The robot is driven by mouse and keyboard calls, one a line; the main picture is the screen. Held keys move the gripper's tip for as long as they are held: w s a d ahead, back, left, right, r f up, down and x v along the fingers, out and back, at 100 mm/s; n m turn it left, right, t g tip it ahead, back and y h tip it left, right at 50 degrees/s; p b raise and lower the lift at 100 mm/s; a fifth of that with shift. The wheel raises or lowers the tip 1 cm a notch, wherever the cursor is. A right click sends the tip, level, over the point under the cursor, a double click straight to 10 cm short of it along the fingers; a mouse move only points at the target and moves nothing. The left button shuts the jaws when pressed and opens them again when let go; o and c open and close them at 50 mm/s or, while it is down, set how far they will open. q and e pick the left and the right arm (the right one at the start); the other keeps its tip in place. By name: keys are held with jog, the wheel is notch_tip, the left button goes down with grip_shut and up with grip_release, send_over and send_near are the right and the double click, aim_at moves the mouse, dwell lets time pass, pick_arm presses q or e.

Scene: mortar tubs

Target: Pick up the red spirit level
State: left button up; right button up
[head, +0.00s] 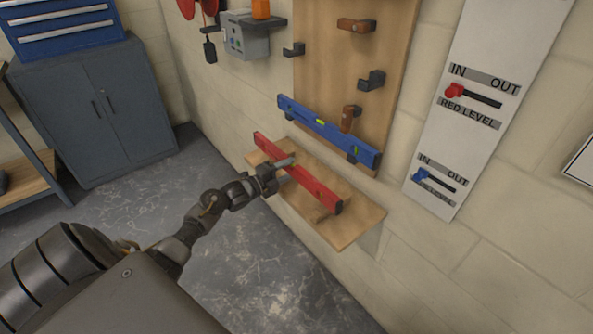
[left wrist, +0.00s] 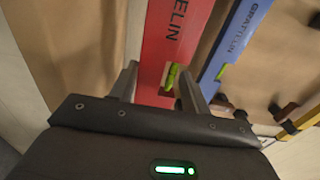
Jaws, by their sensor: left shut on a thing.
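The red spirit level (head: 318,188) is in the head view, long and slanting down to the right in front of the wooden wall shelf (head: 358,222). I cannot tell whether it touches the shelf. My left gripper (head: 284,163) is shut on it near the middle of its length. In the left wrist view the red level (left wrist: 172,38) passes between the two fingers of my left gripper (left wrist: 158,88), with its yellow-green vial near the right finger. My right gripper is not in view.
A blue spirit level (head: 320,127) hangs on the wooden board (head: 335,65) just behind and above the red one. Brown-handled tools (head: 356,25) and empty dark hooks (head: 371,80) are above. A white IN/OUT sign (head: 489,60) is at right. The floor (head: 260,260) is clear.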

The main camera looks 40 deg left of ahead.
pick_arm(q)
jog(key=p+v, duration=0.3)
jog(key=v, duration=0.5)
jog(key=shift+s, duration=0.2)
